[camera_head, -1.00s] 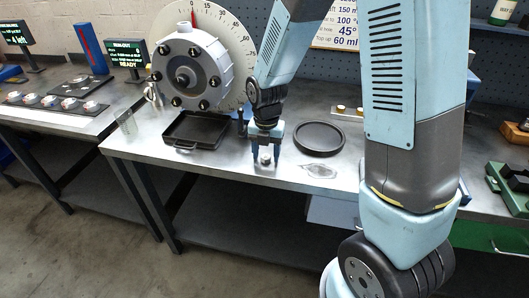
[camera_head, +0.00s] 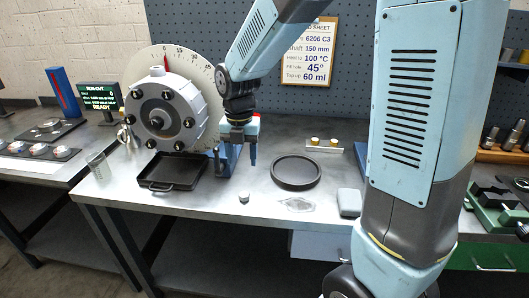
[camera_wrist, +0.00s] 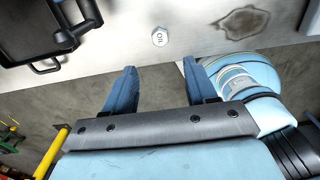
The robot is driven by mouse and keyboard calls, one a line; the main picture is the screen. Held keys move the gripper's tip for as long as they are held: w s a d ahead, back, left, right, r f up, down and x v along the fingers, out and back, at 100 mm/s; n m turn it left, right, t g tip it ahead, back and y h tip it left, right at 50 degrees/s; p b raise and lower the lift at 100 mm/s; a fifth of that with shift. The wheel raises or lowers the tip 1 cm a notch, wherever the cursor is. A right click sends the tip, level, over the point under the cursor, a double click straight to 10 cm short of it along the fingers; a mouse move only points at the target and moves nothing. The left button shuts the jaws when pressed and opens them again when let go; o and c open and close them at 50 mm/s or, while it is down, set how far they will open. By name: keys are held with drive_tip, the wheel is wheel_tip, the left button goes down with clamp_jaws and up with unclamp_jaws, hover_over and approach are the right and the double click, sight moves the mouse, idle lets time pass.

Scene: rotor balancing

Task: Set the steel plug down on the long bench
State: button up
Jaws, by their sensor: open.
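The steel plug (camera_head: 243,197) stands on the long bench (camera_head: 222,209), near its front edge. In the wrist view the plug (camera_wrist: 160,37) shows a hexagonal top with dark lettering, beyond the fingertips and clear of them. My gripper (camera_head: 238,160) is open and empty, raised above the bench behind the plug in the head view. Its two blue fingers also show in the wrist view (camera_wrist: 160,72), with nothing between them.
A black tray (camera_head: 172,187) lies left of the plug, below the white rotor housing (camera_head: 168,112). A round black dish (camera_head: 296,184) and a wet patch (camera_head: 297,204) lie to the right. A grey block (camera_head: 349,203) sits further right.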

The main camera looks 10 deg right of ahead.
drive_tip(key=s+d+r+m+t, duration=0.2)
drive_tip(key=s+d+r+m, duration=0.5)
drive_tip(key=m, duration=0.9)
drive_tip(key=s+d+r+m+t, duration=0.3)
drive_tip(key=s+d+r+m, duration=0.5)
drive_tip(key=m, duration=0.8)
drive_tip(key=shift+s+d+r+t, duration=0.15)
drive_tip(key=shift+s+d+t, duration=0.2)
drive_tip(key=shift+s, duration=0.75)
